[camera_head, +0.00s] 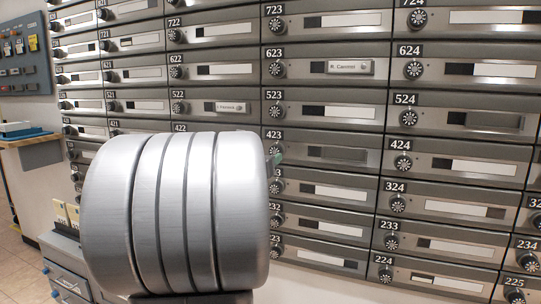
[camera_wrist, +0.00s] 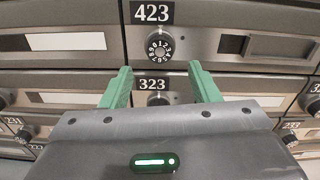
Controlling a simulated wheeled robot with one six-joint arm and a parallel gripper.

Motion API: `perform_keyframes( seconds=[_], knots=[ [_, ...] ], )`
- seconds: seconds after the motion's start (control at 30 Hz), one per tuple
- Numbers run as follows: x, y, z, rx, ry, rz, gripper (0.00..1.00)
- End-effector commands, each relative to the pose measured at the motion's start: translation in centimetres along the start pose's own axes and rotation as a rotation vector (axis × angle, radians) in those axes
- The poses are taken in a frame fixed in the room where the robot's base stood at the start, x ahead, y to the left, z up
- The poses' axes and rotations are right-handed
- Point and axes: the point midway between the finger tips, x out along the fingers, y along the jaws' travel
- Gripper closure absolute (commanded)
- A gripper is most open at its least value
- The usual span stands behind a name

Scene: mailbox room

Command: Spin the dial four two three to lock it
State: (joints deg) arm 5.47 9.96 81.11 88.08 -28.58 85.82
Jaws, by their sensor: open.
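The mailbox 423 has a black round dial with white numbers (camera_wrist: 159,47), below its 423 plate (camera_wrist: 151,12) in the wrist view. My gripper (camera_wrist: 160,68) has two green fingers, spread apart and empty. In the picture their tips lie just below the dial, one on each side. I cannot tell how far they are from the door. The dial of the mailbox 323 (camera_wrist: 153,98) shows between the fingers, partly hidden by my gripper.
Rows of grey mailboxes with similar dials surround it, such as the mailbox 523 dial (camera_head: 274,111) above and the mailbox 424 dial (camera_head: 401,163) to the right. A wooden-topped counter (camera_head: 30,139) and a grey drawer unit (camera_head: 66,263) stand at the left.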

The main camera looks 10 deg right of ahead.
Motion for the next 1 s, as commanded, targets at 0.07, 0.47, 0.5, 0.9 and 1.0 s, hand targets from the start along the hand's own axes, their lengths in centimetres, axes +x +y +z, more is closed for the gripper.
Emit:
perform_keyframes(
  seconds=[0.07, 0.47, 0.5, 0.9, 1.0],
  knots=[
    [-2.0, 0.1, 0.2, 0.002, -0.001, 0.003, 0.44],
    [-7.5, 0.0, 0.0, 0.001, 0.000, 0.001, 0.44],
    [-7.6, 0.0, 0.0, 0.001, 0.000, 0.001, 0.44],
    [-7.5, 0.0, -0.1, 0.001, 0.001, -0.001, 0.44],
    [-6.8, 0.0, -0.1, 0.001, 0.001, -0.002, 0.44]
  ],
)
